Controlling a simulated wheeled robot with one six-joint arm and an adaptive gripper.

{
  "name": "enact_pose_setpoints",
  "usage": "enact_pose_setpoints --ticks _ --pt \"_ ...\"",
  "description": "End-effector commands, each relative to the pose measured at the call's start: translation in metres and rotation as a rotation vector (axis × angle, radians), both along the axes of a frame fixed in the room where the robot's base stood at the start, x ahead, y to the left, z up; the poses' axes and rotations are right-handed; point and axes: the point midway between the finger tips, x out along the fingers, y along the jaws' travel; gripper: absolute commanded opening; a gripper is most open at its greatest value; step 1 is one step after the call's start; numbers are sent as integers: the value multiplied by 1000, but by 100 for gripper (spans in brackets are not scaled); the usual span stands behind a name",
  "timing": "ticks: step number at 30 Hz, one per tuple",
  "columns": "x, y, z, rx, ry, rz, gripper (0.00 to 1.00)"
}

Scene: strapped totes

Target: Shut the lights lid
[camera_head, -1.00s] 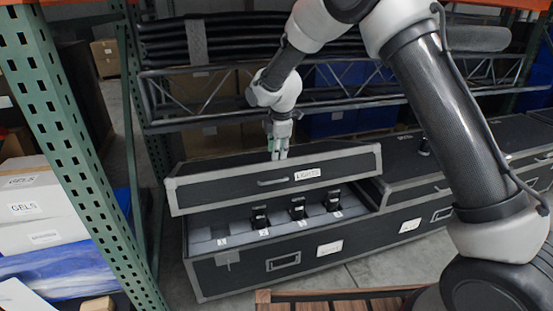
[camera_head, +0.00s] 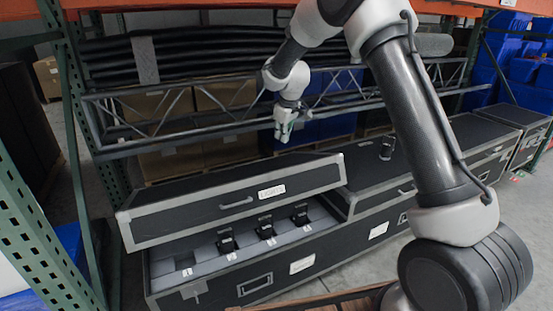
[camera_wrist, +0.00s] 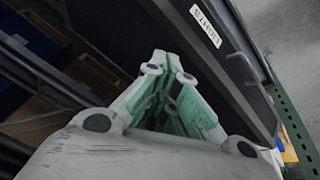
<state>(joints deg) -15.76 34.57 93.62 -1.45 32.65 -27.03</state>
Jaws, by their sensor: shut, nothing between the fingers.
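The lights lid (camera_head: 200,212) is a black lid with grey metal edges and a white LIGHTS label. It stands partly open over its long black case (camera_head: 225,286), tilted, with a gap along the front. Its dark face and label also show in the wrist view (camera_wrist: 232,72). My gripper (camera_head: 284,140) is beyond and above the lid's top, apart from it in the head view. In the wrist view my green-padded fingers (camera_wrist: 174,58) are together with nothing between them, and the lid is just to their right.
Inside the case are grey foam and several black lamps (camera_head: 265,228). A closed black case section (camera_head: 375,165) adjoins on the right, with a small dark object (camera_head: 387,148) on top. A metal truss (camera_head: 215,115) runs behind. A green rack post (camera_head: 40,235) stands at left.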

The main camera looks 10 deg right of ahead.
Motion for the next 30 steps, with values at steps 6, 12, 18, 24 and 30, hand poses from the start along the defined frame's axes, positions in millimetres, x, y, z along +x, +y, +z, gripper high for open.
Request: enact_pose_setpoints --ticks 6,12,18,24,30 --pt "2 6 3 150 27 -382 0" --pt "5 7 -5 176 35 -461 0" --pt "16 10 -38 174 37 -458 0" --pt "30 14 -79 174 37 -457 0" --pt "26 13 -110 174 37 -456 0"
